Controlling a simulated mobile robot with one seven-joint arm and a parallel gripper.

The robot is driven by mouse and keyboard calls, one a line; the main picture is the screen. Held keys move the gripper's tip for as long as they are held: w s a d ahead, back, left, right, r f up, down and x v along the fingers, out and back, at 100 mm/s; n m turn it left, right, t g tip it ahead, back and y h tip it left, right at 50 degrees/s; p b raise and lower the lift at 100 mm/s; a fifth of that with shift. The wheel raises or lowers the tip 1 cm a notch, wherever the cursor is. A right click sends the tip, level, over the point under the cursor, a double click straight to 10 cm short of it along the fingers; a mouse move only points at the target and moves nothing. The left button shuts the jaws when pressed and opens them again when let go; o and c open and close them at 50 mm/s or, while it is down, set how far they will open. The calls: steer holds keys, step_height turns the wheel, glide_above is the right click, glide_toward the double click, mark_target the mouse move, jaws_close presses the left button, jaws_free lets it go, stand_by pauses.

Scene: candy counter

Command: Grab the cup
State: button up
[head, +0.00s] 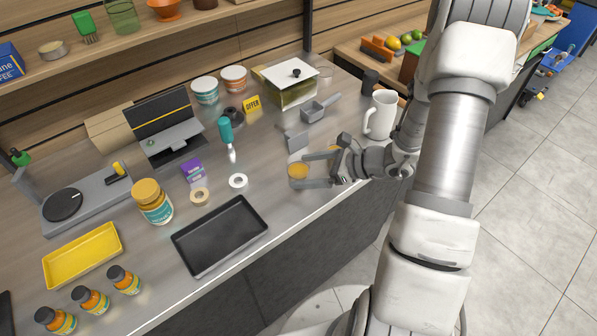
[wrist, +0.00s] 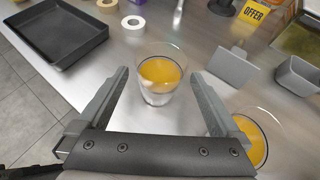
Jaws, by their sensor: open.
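A clear glass cup with orange liquid (wrist: 161,72) stands upright on the metal counter, between the fingertips of my gripper (wrist: 160,76). A gap shows on each side of the cup, so my open gripper does not hold it. In the head view the same cup (head: 298,171) stands at the tips of my gripper (head: 302,170). A second glass with orange liquid (wrist: 252,138) stands just outside the right finger in the wrist view, partly cut off by my gripper. A white mug (head: 381,114) stands farther back at the right of the counter.
A black tray (head: 220,236), tape rolls (head: 238,180) and a teal-handled tool (head: 226,135) lie to the left. The counter's front edge is close to my gripper.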

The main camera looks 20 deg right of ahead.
steer(key=x, duration=0.5)
steer(key=shift+w+a+f, duration=0.15)
steer(key=shift+a, duration=0.1)
steer(key=shift+c, duration=0.3)
steer(key=c, duration=1.4)
